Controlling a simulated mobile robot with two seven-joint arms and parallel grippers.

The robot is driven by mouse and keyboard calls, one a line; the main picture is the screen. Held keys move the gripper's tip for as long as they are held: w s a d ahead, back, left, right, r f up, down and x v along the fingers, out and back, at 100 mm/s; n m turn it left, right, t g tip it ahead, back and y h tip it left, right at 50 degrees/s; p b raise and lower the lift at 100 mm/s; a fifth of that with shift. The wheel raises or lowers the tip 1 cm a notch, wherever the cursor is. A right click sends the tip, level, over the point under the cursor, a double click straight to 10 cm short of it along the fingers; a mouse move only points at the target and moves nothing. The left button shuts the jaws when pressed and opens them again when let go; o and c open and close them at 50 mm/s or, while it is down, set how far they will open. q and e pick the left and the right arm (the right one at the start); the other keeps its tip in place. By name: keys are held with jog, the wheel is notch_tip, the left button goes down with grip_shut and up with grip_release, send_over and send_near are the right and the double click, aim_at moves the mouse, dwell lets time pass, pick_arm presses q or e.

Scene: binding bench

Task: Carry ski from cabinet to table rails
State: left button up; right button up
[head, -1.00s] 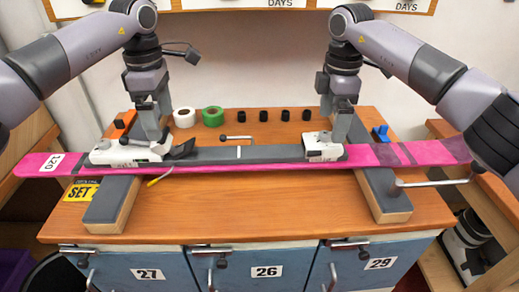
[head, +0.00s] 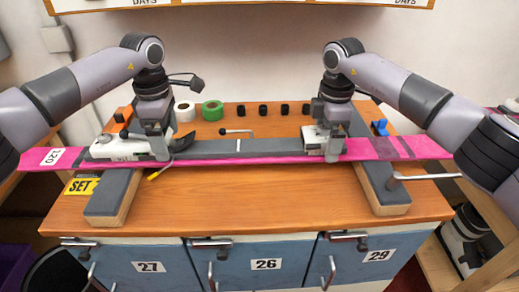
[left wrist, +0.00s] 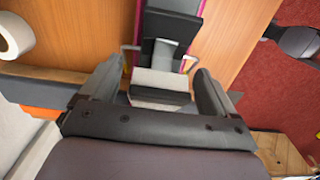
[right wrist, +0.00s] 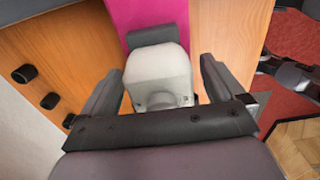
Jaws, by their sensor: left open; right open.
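The pink and grey ski (head: 255,157), tagged 120, lies across the two padded rails on the table, the left rail (head: 112,196) and the right rail (head: 383,190). Its white binding parts are at the left (head: 120,147) and at the right (head: 314,138). My left gripper (head: 158,150) is open, its fingers at either side of the left binding part, which also shows in the left wrist view (left wrist: 160,80). My right gripper (head: 331,150) is open, its fingers at either side of the right binding part, seen in the right wrist view (right wrist: 160,78). Finger contact cannot be told.
The wooden table (head: 250,205) has blue cabinet doors (head: 265,266) below its front. White tape (head: 184,111), green tape (head: 212,110) and several small black pieces stand at the back. A clamp handle (head: 425,177) sticks out at the right. The table's front middle is clear.

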pick_arm(q)
grip_shut()
pick_arm(e)
grip_shut()
pick_arm(q)
jog(key=shift+r, duration=0.2)
pick_arm(e)
jog(key=shift+r, duration=0.2)
